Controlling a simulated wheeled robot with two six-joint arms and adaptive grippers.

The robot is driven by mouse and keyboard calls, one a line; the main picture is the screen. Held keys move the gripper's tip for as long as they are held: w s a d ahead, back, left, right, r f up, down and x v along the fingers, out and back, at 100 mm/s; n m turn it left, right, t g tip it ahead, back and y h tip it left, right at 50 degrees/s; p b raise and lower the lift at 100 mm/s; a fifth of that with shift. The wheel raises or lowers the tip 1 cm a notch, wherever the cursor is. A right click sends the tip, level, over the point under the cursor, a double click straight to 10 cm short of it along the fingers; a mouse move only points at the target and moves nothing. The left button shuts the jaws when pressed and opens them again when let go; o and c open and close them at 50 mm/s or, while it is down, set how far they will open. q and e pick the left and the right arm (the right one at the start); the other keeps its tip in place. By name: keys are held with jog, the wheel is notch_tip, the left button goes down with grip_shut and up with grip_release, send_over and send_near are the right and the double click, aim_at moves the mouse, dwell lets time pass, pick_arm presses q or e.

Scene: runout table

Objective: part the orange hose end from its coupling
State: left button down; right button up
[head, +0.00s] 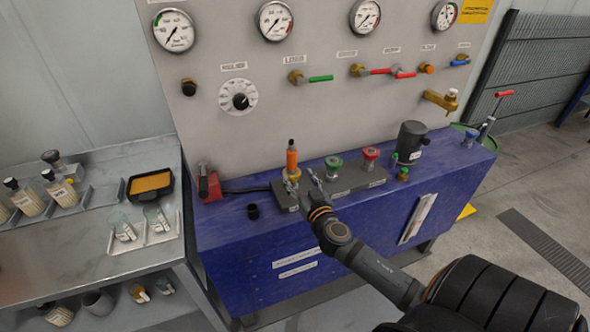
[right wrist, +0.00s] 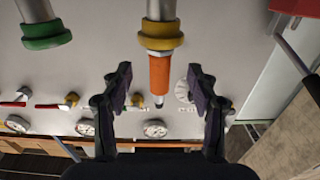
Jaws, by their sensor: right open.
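The orange hose end (head: 291,159) stands upright in its yellow-ringed coupling (head: 292,176) at the left of the dark block on the blue bench. In the right wrist view, which is upside down, the orange hose end (right wrist: 160,72) points down from the yellow coupling collar (right wrist: 160,36). My right gripper (right wrist: 160,84) is open, with one finger on each side of the orange end and a gap on both sides. In the head view my right gripper (head: 306,184) is small, close to the coupling and in front of the block. My left gripper is not in view.
A green coupling (head: 333,163) and a red coupling (head: 370,154) stand to the right on the same block. A dark cylinder (head: 410,142) is farther right. The gauge panel (head: 320,110) rises behind.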

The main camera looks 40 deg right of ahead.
aim_at(293, 152)
jog(key=p+x, duration=0.1)
jog(key=x, duration=0.5)
jog(key=shift+r+p, duration=0.1)
jog(key=shift+p, duration=0.3)
jog(key=shift+w+d, duration=0.1)
jog(key=shift+w, duration=0.2)
grip_shut()
jog(key=c, duration=0.7)
grip_release()
grip_shut()
jog(key=shift+r+p, duration=2.3)
jog(key=shift+r, duration=0.75)
